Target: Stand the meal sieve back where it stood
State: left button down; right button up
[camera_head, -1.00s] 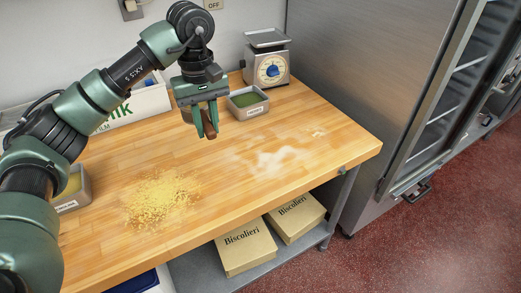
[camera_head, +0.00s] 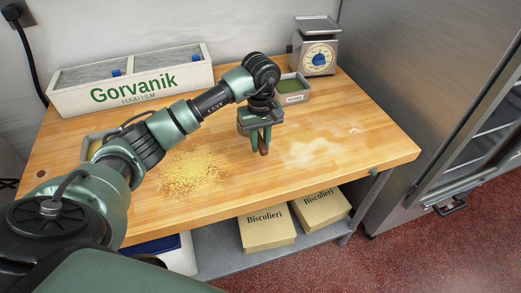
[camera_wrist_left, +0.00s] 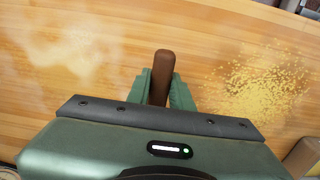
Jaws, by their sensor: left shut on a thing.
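My left gripper (camera_head: 260,143) is shut on a brown, rounded handle-like piece (camera_head: 264,150) over the middle of the wooden worktop. In the left wrist view the brown piece (camera_wrist_left: 161,75) stands out between the two green fingers (camera_wrist_left: 160,92). No sieve hoop or mesh shows, so I cannot tell whether this piece belongs to the meal sieve. A patch of yellow meal (camera_head: 190,172) lies on the worktop to the left of the gripper, and white flour dust (camera_head: 315,150) lies to its right. My right gripper is not in view.
The Gorvanik food film box (camera_head: 190,78) stands at the back left. A tin with green contents (camera_head: 293,97) and a scale (camera_head: 317,55) stand at the back. Another tin (camera_head: 86,149) is partly hidden by my arm. Biscolieri boxes (camera_head: 268,234) lie on the shelf below.

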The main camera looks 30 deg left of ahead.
pick_arm(q)
notch_tip(320, 180, down, 4)
jog(key=shift+f+p, duration=0.25)
jog(key=shift+p, duration=0.35)
jog(key=shift+f, duration=0.1)
jog(key=shift+f, duration=0.15)
jog(key=c, duration=1.3)
grip_release()
jog(key=shift+o, duration=0.2)
